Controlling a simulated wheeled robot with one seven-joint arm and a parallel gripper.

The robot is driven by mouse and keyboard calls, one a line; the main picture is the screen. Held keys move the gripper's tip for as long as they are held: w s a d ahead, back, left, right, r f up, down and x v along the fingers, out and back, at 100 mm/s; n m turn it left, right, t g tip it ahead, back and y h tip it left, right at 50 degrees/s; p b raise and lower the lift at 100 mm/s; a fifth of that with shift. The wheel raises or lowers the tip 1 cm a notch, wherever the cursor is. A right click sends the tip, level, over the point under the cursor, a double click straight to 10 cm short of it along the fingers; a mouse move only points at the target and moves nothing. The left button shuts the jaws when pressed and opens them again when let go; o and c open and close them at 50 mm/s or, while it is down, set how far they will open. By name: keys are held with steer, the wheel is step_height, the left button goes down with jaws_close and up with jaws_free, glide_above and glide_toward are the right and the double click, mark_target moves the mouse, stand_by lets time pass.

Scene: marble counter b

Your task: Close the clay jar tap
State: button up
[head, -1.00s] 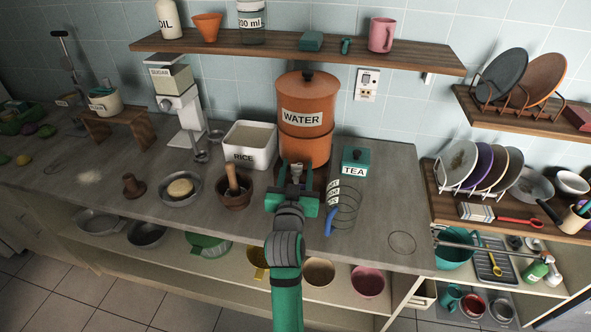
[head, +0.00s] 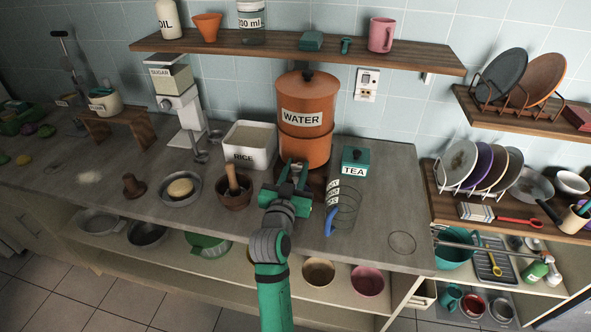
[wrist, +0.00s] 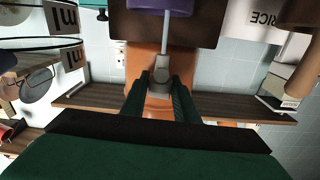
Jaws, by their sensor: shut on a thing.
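The orange clay jar (head: 306,148) labelled WATER stands upright with its lid on, at the back of the counter. Its grey tap (wrist: 162,72) shows in the wrist view, in front of the orange jar wall (wrist: 148,105). My gripper (head: 293,172) is at the jar's lower front; it also shows in the wrist view (wrist: 161,88). Its green fingers are on either side of the grey tap piece and shut on it. In the head view the gripper hides most of the tap, and I cannot tell how far it is turned.
A clear measuring jug (head: 343,210) with a blue handle stands close right of my gripper. A mortar with a pestle (head: 234,190) is close on the left. The RICE box (head: 250,145) and TEA box (head: 355,160) flank the jar. A shelf (head: 290,52) runs above.

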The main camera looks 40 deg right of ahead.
steer(key=shift+s+d+m+g+h, duration=0.1)
steer(key=shift+m+g+h, duration=0.95)
steer(key=shift+g, duration=0.55)
steer(key=o, duration=1)
steer(key=shift+s, duration=0.1)
steer(key=shift+o, duration=0.2)
steer(key=shift+s+a, duration=0.1)
steer(key=shift+a, duration=0.4)
steer(key=v, duration=0.9)
steer(key=shift+s+a, duration=0.25)
steer(key=shift+s, duration=0.05)
